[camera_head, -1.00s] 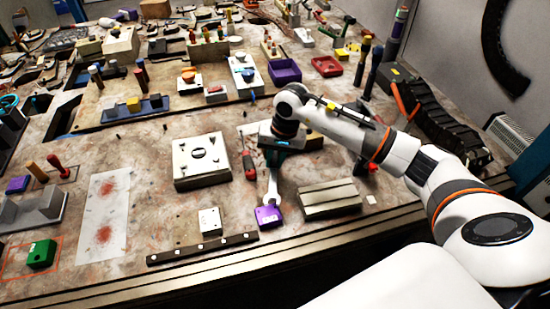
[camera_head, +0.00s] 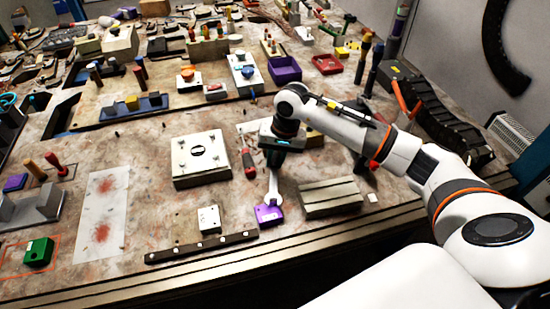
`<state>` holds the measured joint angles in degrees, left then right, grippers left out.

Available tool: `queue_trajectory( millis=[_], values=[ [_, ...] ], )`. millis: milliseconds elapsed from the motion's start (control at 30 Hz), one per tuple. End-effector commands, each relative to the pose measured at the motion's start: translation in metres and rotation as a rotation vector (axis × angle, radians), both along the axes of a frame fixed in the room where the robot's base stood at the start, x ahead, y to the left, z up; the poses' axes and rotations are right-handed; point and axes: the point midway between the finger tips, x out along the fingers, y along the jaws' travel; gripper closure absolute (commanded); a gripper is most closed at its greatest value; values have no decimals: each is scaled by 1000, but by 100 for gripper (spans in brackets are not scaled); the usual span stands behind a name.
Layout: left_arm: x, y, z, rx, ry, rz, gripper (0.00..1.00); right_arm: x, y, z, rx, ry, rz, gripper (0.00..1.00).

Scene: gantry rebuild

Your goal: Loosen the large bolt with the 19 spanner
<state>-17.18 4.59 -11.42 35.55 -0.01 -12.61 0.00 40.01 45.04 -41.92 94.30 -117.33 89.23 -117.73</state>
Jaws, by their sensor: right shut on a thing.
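My right gripper (camera_head: 273,162) points down over the front part of the bench. It is shut on a silver spanner (camera_head: 273,186), which hangs below the fingers. The spanner's lower end overlaps the top of a purple block (camera_head: 268,214) in the picture; I cannot tell whether they touch. The spanner's size marking cannot be read. A pale square plate (camera_head: 201,172) with a dark ring in its middle and small fasteners lies left of the gripper. I cannot make out which fastener is the large bolt. My left gripper is out of view.
A red-handled tool (camera_head: 249,166) lies between plate and gripper. A grooved grey block (camera_head: 330,196) is to the right. A small white block (camera_head: 209,219) and a dark strip (camera_head: 201,246) lie near the front edge. Bare bench shows left of the plate.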

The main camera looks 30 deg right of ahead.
Motion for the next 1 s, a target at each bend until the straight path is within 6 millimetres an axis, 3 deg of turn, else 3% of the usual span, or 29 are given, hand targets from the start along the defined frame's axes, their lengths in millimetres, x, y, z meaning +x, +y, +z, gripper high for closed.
queue_trajectory(
  millis=[300,767,1000],
  values=[
    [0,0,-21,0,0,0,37,-6,-15,-2,-2,-2,137,100],
    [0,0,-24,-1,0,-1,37,-8,-19,0,-1,0,183,100],
    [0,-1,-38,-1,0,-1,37,-9,-29,-3,-3,-1,256,100]
  ],
)
